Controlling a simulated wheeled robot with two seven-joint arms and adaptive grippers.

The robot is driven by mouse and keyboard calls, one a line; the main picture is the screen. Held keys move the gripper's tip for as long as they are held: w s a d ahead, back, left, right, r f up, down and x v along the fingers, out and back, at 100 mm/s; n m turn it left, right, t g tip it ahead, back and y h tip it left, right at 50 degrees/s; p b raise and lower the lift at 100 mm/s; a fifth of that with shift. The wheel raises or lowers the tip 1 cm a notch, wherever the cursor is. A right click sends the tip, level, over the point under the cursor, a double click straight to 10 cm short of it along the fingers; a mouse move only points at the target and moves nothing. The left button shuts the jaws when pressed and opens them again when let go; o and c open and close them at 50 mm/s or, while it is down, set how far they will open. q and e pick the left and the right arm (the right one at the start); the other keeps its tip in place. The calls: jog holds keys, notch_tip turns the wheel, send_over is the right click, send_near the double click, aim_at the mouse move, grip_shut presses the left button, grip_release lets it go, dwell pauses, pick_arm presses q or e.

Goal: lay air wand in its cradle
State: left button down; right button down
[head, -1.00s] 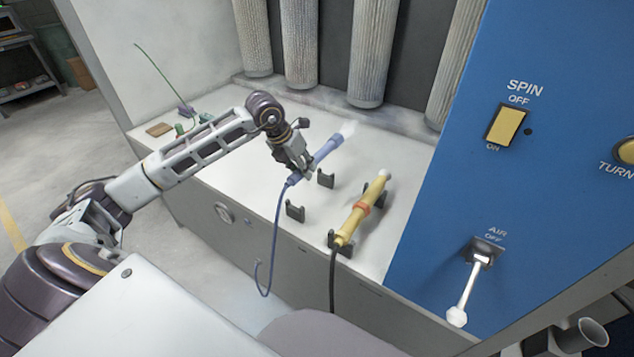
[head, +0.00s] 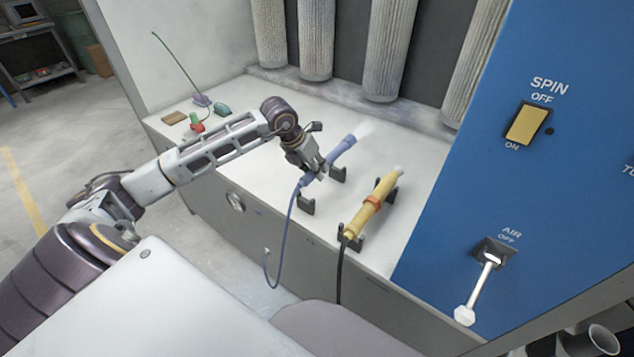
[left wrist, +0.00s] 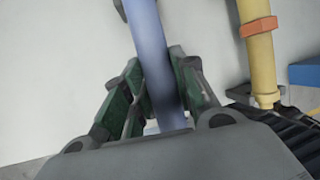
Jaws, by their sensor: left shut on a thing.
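A blue air wand (head: 342,148) with a pale plume at its tip is held in my left gripper (head: 314,175). A blue hose hangs from its rear end over the bench front. In the left wrist view the blue wand (left wrist: 148,35) runs between the green-padded fingers (left wrist: 155,95), which are shut on it. An empty cradle of two dark brackets, front (head: 306,203) and rear (head: 338,174), stands just beside and below the wand. The wand looks roughly in line with the brackets; whether it touches them I cannot tell. My right gripper is out of view.
A yellow wand (head: 374,204) with an orange band rests in a second cradle to the right. A blue panel (head: 440,230) with a spin switch (head: 526,123) and air lever (head: 480,285) bounds the right. Grey filter cylinders (head: 390,50) hang behind. Small items lie on the bench's left.

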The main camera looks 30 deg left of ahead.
pick_arm(q)
jog(key=shift+f, duration=1.2)
notch_tip(320, 180, down, 3)
jog(key=shift+r, duration=0.1)
jog(key=shift+f, duration=0.65)
jog(key=c, duration=1.5)
grip_release()
jog(key=o, duration=0.4)
jog(key=shift+c, duration=0.2)
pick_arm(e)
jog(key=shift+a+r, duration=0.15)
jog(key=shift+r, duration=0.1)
